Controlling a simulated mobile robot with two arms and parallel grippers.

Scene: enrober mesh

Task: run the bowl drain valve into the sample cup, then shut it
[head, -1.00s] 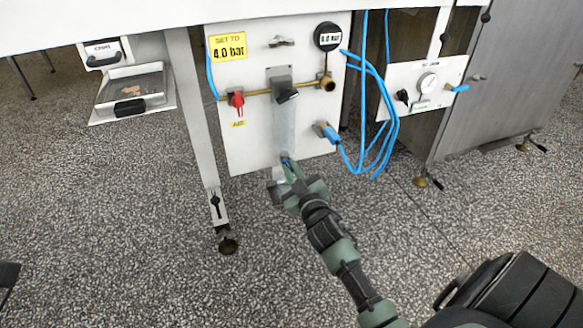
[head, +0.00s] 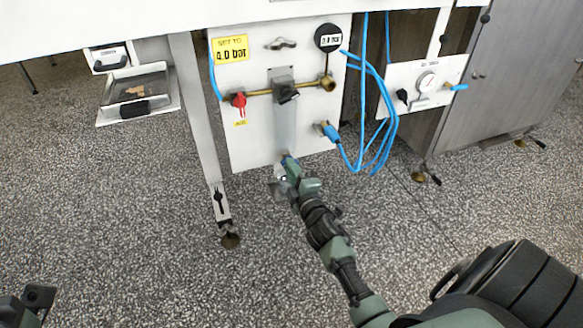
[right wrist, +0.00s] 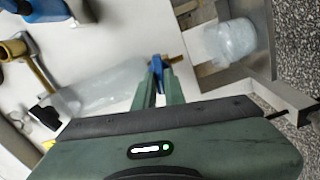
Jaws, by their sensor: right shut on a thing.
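The clear filter bowl (head: 285,125) hangs on the white panel below a grey head. Its drain valve (head: 286,156) at the bottom has a blue handle, also in the right wrist view (right wrist: 157,66) beside a brass stub. My right gripper (head: 289,166) is shut on this blue handle; its green fingers (right wrist: 158,82) close around it. The clear sample cup (head: 279,189) is just below the valve, partly hidden by the gripper. In the right wrist view the cup (right wrist: 236,40) sits at a grey bracket. Any liquid in it cannot be made out. A dark part of my left arm shows at the lower left; its fingers cannot be made out.
A red-handled valve (head: 239,100) and a round gauge (head: 328,38) are on the panel (head: 245,145). Blue hoses (head: 388,125) loop at its right. A table leg (head: 197,110) stands left of it. A drawer-like tray (head: 138,93) is further left. The floor in front is free.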

